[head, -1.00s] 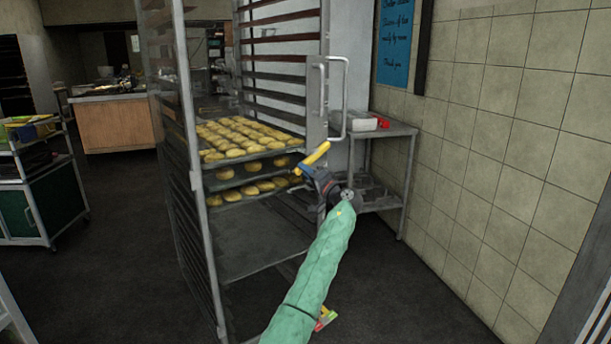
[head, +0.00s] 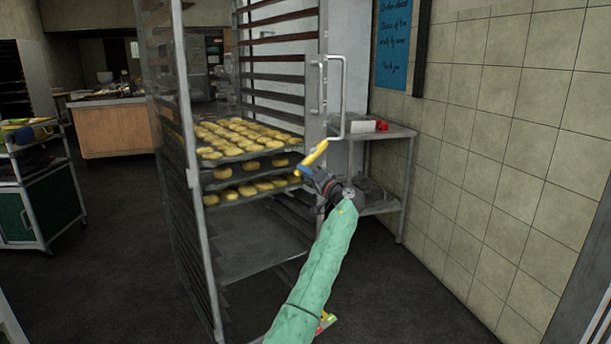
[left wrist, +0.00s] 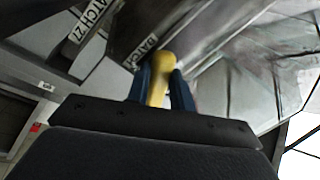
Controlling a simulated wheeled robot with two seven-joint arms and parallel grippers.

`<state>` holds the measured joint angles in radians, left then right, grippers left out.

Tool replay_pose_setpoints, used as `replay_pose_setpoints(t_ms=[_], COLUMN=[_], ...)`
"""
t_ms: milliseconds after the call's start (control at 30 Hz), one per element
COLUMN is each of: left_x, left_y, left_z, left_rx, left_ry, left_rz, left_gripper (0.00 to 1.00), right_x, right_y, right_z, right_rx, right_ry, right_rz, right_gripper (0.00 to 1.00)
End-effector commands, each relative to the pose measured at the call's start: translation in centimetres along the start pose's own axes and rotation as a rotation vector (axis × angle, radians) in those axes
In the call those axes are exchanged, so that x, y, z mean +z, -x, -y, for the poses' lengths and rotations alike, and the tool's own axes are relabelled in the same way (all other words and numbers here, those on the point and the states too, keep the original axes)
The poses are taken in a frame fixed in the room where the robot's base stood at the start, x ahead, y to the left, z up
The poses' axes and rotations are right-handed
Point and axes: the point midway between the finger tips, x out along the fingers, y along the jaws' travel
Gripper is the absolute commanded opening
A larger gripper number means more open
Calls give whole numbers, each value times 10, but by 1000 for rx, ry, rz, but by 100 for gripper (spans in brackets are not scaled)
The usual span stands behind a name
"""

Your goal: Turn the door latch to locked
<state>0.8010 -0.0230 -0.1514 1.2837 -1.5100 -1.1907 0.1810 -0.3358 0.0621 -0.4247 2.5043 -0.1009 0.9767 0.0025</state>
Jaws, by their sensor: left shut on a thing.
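The yellow latch handle (head: 316,154) is at the front right post of the tall metal rack oven, below the long metal door handle (head: 340,95). It slants, with its upper end to the right. My left gripper (head: 307,170) is shut on its lower part. In the left wrist view, the yellow handle (left wrist: 160,75) stands between the two dark blue fingers of my left gripper (left wrist: 162,88). The latch's mount is hidden, so its locked state cannot be told. My right gripper is not in view.
The rack (head: 192,178) holds several trays of buns (head: 245,138). A metal side table (head: 385,133) stands behind my left arm, beside the tiled wall (head: 490,150). A cart (head: 38,205) stands at the left. Dark floor is free between cart and rack.

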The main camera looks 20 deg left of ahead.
Motion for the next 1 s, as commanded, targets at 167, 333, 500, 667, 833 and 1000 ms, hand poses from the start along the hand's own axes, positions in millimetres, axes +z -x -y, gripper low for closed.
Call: replay_pose_setpoints(t_ms=[167,333,500,667,833,1000], left_x=[1,1,0,0,0,0], left_y=[0,0,0,0,0,0], left_z=[-2,-2,-2,-2,-2,-1], left_rx=[1,1,1,1,1,1], left_ry=[7,10,10,10,10,11], left_rz=[3,4,4,4,3,3], left_gripper=[0,0,0,0,45,45], right_x=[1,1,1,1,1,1], right_y=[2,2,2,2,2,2], right_z=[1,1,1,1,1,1], right_rx=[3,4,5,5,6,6], right_ry=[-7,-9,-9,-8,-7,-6], right_rz=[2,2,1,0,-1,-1], right_gripper=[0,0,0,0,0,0])
